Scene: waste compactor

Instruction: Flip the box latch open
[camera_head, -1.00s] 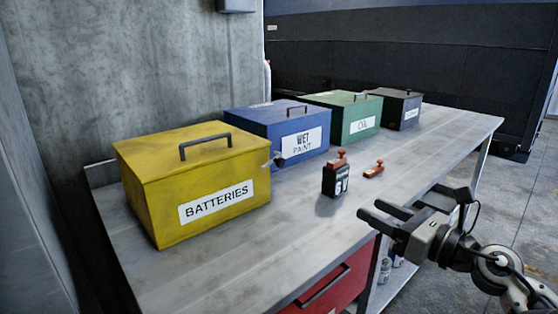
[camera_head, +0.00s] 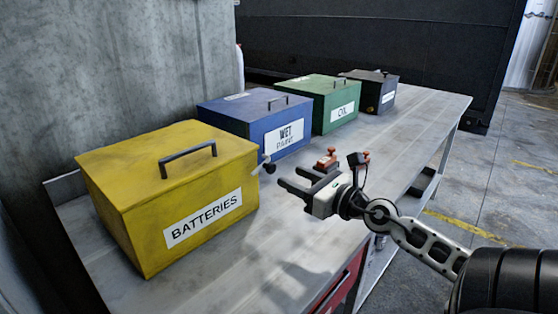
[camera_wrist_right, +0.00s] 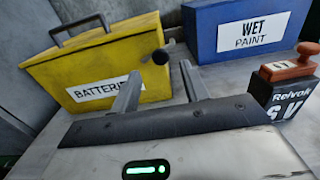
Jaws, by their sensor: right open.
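The yellow box (camera_head: 170,190) labelled BATTERIES stands on the left of the workbench with its lid closed; it also shows in the right wrist view (camera_wrist_right: 95,65). A latch with a dark round knob (camera_head: 268,167) sticks out at the box's right side. The latch also shows in the right wrist view (camera_wrist_right: 160,56), ahead of the fingers. My right gripper (camera_head: 288,179) is open and empty, a little to the right of the latch and apart from it. In the right wrist view my right gripper (camera_wrist_right: 160,85) points at the box. My left gripper is not in view.
A blue WET PAINT box (camera_head: 250,118), a green OIL box (camera_head: 325,100) and a dark box (camera_head: 375,90) stand in a row behind. A dark battery with a reddish top (camera_wrist_right: 290,85) stands near my right gripper. The bench front (camera_head: 220,280) is clear.

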